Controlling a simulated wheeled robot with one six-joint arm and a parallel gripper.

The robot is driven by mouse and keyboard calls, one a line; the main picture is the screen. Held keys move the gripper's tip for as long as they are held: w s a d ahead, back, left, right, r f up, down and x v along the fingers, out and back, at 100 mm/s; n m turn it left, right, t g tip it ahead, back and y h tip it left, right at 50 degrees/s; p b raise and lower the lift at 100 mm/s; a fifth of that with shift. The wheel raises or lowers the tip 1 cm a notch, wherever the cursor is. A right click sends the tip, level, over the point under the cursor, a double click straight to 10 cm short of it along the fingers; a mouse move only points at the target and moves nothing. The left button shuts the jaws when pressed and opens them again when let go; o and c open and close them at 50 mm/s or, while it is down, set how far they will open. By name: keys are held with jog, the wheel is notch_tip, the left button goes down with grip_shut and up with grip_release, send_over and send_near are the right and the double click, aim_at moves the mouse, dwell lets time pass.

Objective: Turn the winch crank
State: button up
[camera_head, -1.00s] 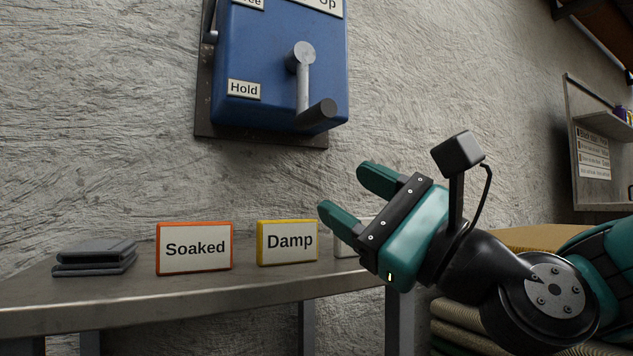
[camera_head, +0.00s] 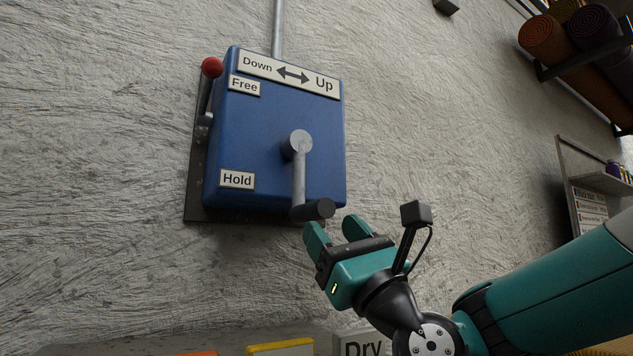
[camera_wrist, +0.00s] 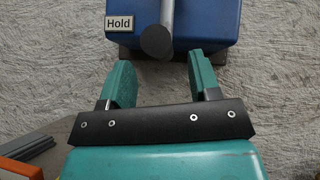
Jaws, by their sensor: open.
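The winch is a blue box (camera_head: 267,125) on the wall. Its grey crank arm (camera_head: 299,175) hangs straight down from a round hub (camera_head: 297,144) and ends in a dark handle (camera_head: 314,210). A lever with a red knob (camera_head: 212,67) stands at the box's left side, knob up beside the "Free" label. My gripper (camera_head: 333,233) is open and empty, just below the handle. In the wrist view the handle's round end (camera_wrist: 156,42) shows ahead, above and between my open fingers (camera_wrist: 160,80); I see no contact.
A "Down/Up" sign (camera_head: 289,74) tops the box, and a "Hold" label (camera_head: 237,179) is lower left. Below is a bench with sign cards, including "Dry" (camera_head: 363,347). Rolled rugs (camera_head: 575,35) sit on a rack upper right. Bare wall surrounds the winch.

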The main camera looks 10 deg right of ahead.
aim_at(317, 212)
jog(key=p+x, duration=0.3)
jog(key=x, duration=0.2)
jog(key=shift+c, duration=0.5)
grip_shut()
